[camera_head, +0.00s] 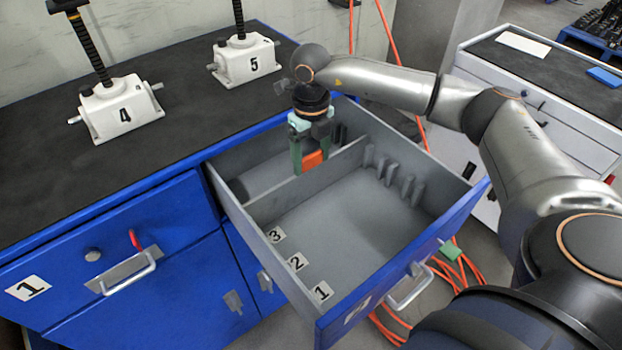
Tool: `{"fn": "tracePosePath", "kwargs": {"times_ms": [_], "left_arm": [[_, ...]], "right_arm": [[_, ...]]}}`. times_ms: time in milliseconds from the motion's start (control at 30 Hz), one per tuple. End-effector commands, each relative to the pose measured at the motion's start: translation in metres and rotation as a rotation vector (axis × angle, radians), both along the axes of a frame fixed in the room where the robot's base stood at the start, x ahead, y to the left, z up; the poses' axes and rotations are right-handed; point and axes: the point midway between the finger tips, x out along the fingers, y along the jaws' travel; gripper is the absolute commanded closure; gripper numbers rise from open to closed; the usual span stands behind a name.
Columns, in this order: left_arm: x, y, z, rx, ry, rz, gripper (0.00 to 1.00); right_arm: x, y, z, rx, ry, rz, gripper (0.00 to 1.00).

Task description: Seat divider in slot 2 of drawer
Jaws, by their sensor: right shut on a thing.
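My right gripper (312,160) points down over the rear part of the open drawer (345,300). Slot labels 3 (276,235), 2 (297,262) and 1 (322,291) are on the left wall. Grey slot ribs (392,174) stand on the opposite wall. The front compartment between them is empty. My left gripper is not in view.
The blue workbench (150,200) carries screw jacks 4 (122,107) and 5 (244,60) on its black top. A white cabinet (545,130) stands at the right, behind my right arm. Orange hoses (440,285) lie on the floor beside the drawer.

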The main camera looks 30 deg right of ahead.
Motion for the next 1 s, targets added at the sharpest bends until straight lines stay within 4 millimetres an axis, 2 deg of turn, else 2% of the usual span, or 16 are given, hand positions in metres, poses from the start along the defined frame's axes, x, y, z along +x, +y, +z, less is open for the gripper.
{"fn": "tracePosePath", "kwargs": {"times_ms": [67, 433, 1000], "left_arm": [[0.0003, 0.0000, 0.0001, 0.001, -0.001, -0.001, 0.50], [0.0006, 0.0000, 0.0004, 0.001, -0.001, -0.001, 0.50], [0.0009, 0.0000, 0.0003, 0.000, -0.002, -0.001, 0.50]], "right_arm": [[0.0002, 0.0000, 0.0004, 0.000, -0.001, 0.000, 0.58], [0.0002, 0.0000, 0.0006, 0.000, -0.001, 0.000, 1.00], [0.0008, 0.0001, 0.0053, 0.001, -0.003, 0.000, 1.00]]}}
